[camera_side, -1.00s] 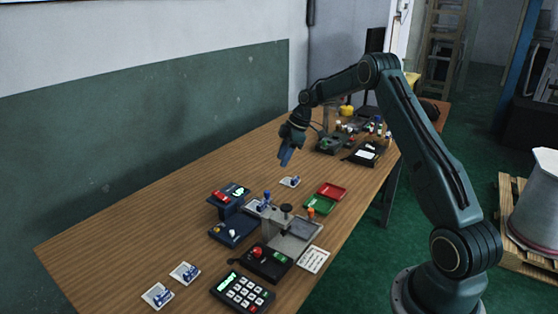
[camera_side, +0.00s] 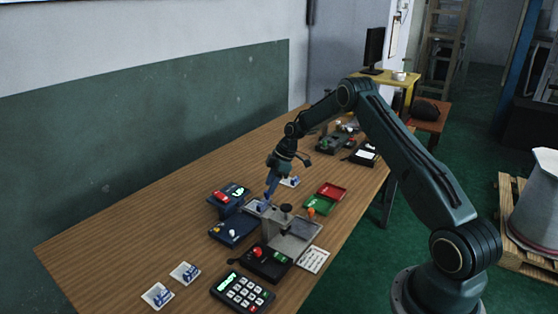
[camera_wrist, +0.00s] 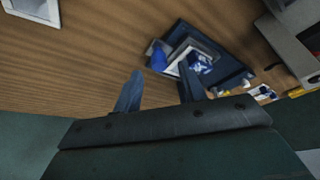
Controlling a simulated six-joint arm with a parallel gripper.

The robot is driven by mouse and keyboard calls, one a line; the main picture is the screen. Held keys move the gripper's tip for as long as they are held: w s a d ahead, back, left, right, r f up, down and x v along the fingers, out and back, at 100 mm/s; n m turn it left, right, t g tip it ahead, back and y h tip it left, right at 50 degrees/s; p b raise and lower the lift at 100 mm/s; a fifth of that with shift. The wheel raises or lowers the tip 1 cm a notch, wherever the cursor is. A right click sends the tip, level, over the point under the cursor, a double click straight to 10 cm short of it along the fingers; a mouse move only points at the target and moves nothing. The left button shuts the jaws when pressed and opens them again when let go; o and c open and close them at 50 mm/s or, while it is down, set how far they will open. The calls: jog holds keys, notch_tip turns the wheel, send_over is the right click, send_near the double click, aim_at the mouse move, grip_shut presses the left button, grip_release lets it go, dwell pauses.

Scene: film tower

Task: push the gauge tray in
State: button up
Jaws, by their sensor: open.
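The gauge tray (camera_side: 252,207) is a light grey plate at the left side of the grey gauge (camera_side: 292,233) with a black knob. In the wrist view the tray (camera_wrist: 178,67) carries a blue knob (camera_wrist: 158,58) and a blue-and-white part (camera_wrist: 201,63). My gripper (camera_side: 269,196) points down close to the tray's far end. Its two blue fingers are apart in the wrist view (camera_wrist: 160,84), with nothing between them. One finger overlaps the tray's edge in that picture; I cannot tell whether it touches.
A dark blue box (camera_side: 232,232) and a stand with a red part and green display (camera_side: 228,200) stand left of the gauge. A red tray (camera_side: 331,190) and green tray (camera_side: 319,205) lie right. A keypad (camera_side: 242,292) is in front. The left tabletop is largely clear.

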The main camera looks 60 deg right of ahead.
jog(key=shift+x, duration=1.35)
grip_shut()
